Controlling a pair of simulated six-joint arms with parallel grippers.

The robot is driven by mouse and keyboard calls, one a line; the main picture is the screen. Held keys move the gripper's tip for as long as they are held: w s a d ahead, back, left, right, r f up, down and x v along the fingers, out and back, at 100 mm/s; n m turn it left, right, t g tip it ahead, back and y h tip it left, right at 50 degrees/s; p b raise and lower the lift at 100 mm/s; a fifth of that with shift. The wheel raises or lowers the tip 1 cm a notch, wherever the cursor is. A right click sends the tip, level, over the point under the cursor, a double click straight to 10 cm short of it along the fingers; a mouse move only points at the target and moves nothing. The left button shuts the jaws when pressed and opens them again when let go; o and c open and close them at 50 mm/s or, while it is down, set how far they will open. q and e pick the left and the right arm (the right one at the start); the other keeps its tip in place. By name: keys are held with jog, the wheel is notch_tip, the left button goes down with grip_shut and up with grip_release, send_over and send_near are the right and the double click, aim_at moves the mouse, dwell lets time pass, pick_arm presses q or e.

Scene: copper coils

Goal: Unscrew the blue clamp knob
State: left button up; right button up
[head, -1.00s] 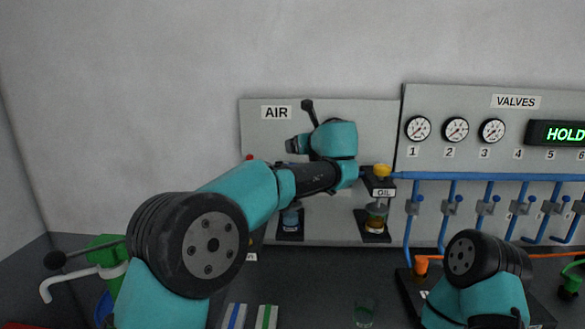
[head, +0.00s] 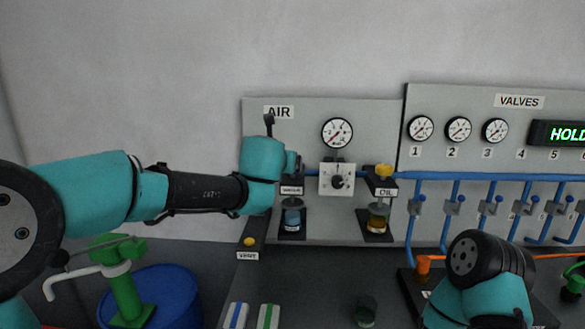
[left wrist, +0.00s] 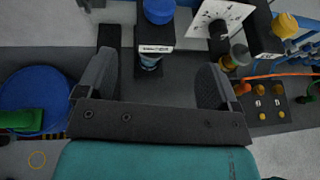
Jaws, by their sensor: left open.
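A round blue knob (left wrist: 159,11) sits on top of a dark labelled block (left wrist: 156,36) in the left wrist view. A clear bowl with blue contents (head: 292,217) hangs below that block in the head view, where the blue knob is hidden behind my left wrist. My left gripper (left wrist: 156,60) is open and empty, its fingers spread wide on either side of the block's line. The knob lies beyond the fingertips, apart from them. In the head view the left gripper (head: 292,164) is mostly hidden by its wrist. My right gripper is not in view.
A yellow knob (head: 383,170) tops the OIL unit to the right. A white dial plate (head: 337,180) sits between the units, below a gauge (head: 337,132). A blue drum (head: 172,295) and green pump (head: 122,290) stand at lower left. Blue pipes run right.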

pick_arm(q)
jog(key=x, duration=1.7)
jog(key=shift+w+f, duration=0.2)
jog(key=c, duration=0.9)
